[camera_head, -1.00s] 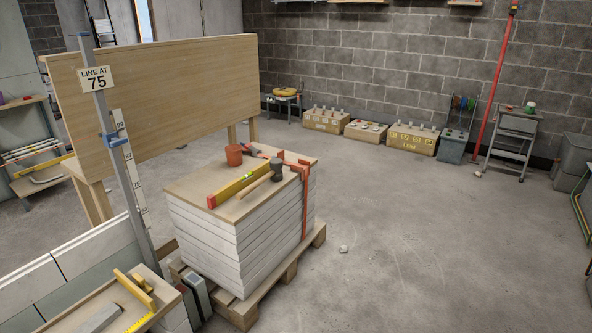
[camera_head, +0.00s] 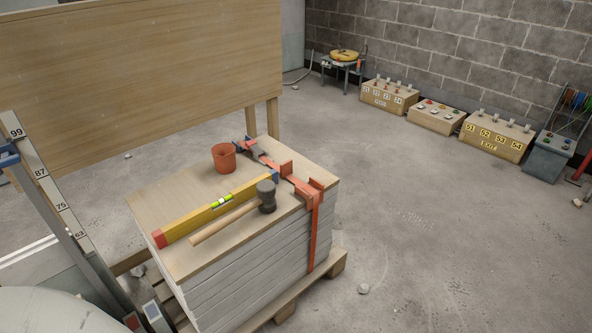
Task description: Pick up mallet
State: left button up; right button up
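The mallet (camera_head: 266,197) has a dark grey head and a pale wooden handle. It lies on the board (camera_head: 187,185) on top of a stack of white slabs, its head to the right near the front edge and its handle pointing to the lower left. The yellow spirit level (camera_head: 196,218) lies just behind the handle, roughly parallel to it. Neither of my grippers is in view.
An orange-red cup (camera_head: 224,157) and a red clamp or strap (camera_head: 298,187) share the board. The stack stands on a pallet (camera_head: 337,263). A wooden panel (camera_head: 140,75) stands behind left. Floor to the right is mostly clear.

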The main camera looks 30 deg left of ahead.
aim_at(265, 202)
jog(key=i, duration=2.7)
jog(key=u, duration=3.3)
